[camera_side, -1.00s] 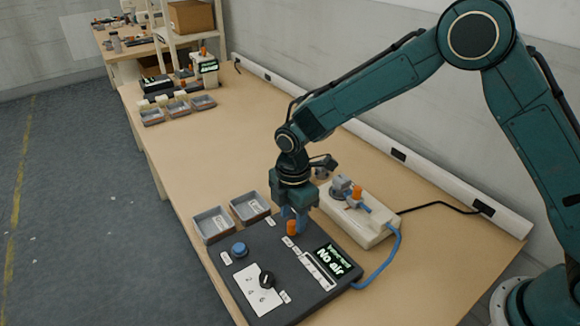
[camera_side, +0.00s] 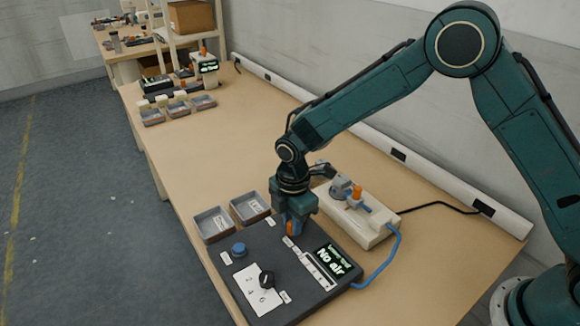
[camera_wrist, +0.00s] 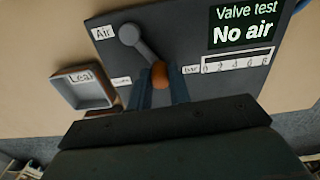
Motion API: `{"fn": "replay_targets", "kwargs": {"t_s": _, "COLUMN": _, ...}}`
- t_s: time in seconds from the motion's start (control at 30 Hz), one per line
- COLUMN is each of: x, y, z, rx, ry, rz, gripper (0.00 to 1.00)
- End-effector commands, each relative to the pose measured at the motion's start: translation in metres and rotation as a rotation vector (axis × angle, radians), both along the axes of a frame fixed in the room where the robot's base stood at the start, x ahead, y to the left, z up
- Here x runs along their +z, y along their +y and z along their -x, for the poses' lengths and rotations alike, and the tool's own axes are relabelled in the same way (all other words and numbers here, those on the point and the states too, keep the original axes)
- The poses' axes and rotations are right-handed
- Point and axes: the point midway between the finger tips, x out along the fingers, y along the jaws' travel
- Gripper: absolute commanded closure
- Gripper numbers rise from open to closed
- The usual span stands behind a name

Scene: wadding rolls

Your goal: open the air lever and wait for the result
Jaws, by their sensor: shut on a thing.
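The air lever is a grey arm (camera_wrist: 138,45) with an orange knob (camera_wrist: 161,75), beside the "Air" label on the dark panel (camera_wrist: 185,30). My gripper (camera_wrist: 160,92) is shut on the orange knob, a blue finger on each side. In the side view my gripper (camera_side: 291,230) comes down from above onto the panel, and the orange knob shows between its fingers. The screen (camera_side: 332,260) reads "No air"; in the wrist view the screen (camera_wrist: 243,25) reads "Valve test, No air".
A blue button (camera_side: 239,249) and a black dial (camera_side: 266,279) sit on the panel. Two grey trays stand behind it, one left (camera_side: 213,224) and one right (camera_side: 250,207). A cream fixture (camera_side: 358,212) with a blue hose (camera_side: 388,262) stands to the right.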

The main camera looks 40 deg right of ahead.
Motion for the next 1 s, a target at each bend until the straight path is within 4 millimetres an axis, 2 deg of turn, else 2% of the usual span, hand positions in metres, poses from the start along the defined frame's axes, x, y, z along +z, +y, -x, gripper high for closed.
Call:
{"fn": "replay_targets", "kwargs": {"t_s": 0.27, "x": 0.0, "y": 0.002, "z": -0.003, "rx": -0.058, "ry": 0.0, "rz": 0.0, "gripper": 1.0}}
{"fn": "replay_targets", "kwargs": {"t_s": 0.47, "x": 0.0, "y": 0.004, "z": -0.008, "rx": -0.166, "ry": 0.0, "rz": 0.001, "gripper": 1.0}}
{"fn": "replay_targets", "kwargs": {"t_s": 1.0, "x": 0.0, "y": 0.007, "z": -0.034, "rx": -0.648, "ry": -0.001, "rz": 0.001, "gripper": 1.0}}
